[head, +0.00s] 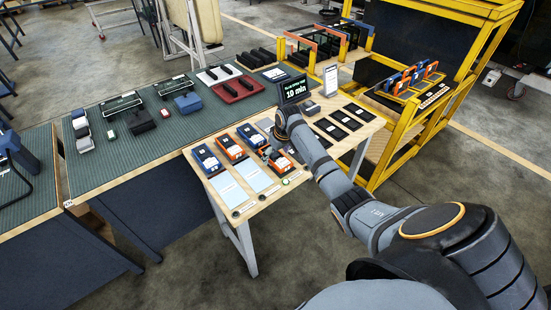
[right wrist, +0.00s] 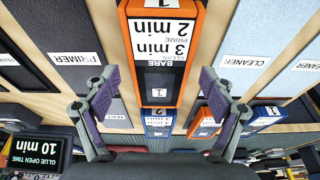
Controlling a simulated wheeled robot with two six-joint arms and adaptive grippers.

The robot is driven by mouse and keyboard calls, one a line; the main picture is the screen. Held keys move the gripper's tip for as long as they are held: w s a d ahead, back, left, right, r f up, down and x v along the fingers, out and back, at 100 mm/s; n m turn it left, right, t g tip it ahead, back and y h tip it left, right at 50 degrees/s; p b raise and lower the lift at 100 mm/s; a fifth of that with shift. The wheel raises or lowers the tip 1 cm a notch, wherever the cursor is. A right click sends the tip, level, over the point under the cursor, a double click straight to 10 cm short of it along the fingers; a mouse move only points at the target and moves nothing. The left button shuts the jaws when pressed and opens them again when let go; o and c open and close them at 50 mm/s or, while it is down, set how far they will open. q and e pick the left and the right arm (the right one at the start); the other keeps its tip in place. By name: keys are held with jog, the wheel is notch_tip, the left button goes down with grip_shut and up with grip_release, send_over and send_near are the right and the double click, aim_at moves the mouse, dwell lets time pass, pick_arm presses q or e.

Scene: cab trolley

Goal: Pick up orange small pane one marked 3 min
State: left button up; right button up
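The orange small pane (right wrist: 187,95) with white labels reading 1, 3 min and 2 min lies near the middle of the right wrist view. In the head view an orange pane (head: 283,166) lies at the front of the small table, partly hidden by my right gripper (head: 272,152). In the right wrist view my right gripper (right wrist: 158,108) is open, with one finger on each side of the pane's end and gaps on both sides. Whether the fingertips are at pane height cannot be told. My left gripper is not in view.
Blue panes (head: 207,160) and another orange pane (head: 231,147) lie close by on the small table (head: 243,217). Pale sheets (head: 228,190) and dark pads (head: 330,128) flank them. A 10 min sign (head: 295,88) stands behind. A yellow rack (head: 404,135) stands right.

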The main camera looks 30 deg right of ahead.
jog(key=c, duration=1.4)
jog(key=shift+o, duration=0.2)
jog(key=shift+r, duration=0.55)
jog(key=s+r, duration=0.1)
jog(key=r, duration=0.1)
jog(key=s+r, duration=0.2)
jog(key=r, duration=0.1)
jog(key=s+r+b, duration=0.1)
jog(key=r, duration=0.1)
jog(key=shift+s+d+r, duration=0.1)
jog(key=shift+s+r, duration=0.2)
jog(key=shift+s, duration=0.05)
jog(key=s+r, duration=0.4)
jog(key=s, duration=0.5)
jog(key=shift+s+a+r, duration=0.15)
jog(key=shift+a+r, duration=0.05)
jog(key=shift+a, duration=0.05)
